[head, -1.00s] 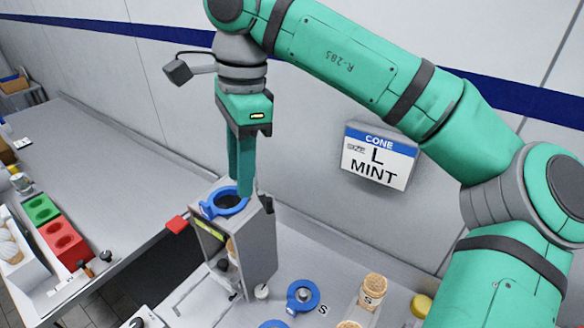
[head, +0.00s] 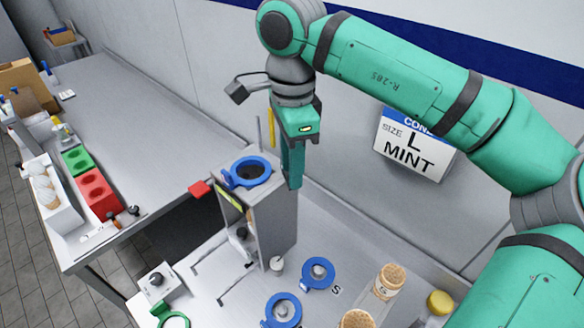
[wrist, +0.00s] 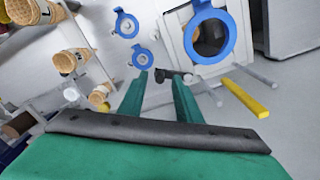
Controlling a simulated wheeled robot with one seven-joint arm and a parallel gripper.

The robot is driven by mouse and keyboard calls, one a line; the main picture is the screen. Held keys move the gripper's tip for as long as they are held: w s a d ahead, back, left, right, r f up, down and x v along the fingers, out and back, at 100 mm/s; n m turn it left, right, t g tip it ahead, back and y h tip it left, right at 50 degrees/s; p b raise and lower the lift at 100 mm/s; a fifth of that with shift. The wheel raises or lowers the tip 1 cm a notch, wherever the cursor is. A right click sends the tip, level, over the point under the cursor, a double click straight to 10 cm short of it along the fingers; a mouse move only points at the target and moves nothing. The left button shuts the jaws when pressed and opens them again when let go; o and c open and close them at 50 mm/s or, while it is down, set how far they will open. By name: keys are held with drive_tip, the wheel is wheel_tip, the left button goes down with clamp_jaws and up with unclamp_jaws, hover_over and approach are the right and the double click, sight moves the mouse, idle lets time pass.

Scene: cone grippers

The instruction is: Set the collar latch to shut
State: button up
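The grey dispenser box (head: 275,215) stands on the counter with a blue ring collar (head: 247,172) around the dark opening on its top. In the wrist view the collar (wrist: 209,37) is at the upper right. A small dark lever with a round knob (wrist: 187,77), which looks like the collar latch, shows at the box's edge by my fingertips. In the head view this lever is hidden behind my fingers. My gripper (wrist: 161,77) is open, with a gap between its teal fingers and the lever at their tips. I cannot tell whether they touch it. In the head view my gripper (head: 294,184) points down at the box's right side.
A red tab (head: 200,189) sticks out left of the box. A yellow bar (head: 271,128) and a grey bar rise behind it. The left counter (head: 130,125) is largely clear.

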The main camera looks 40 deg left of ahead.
drive_tip(key=shift+f, duration=0.6)
clamp_jaws()
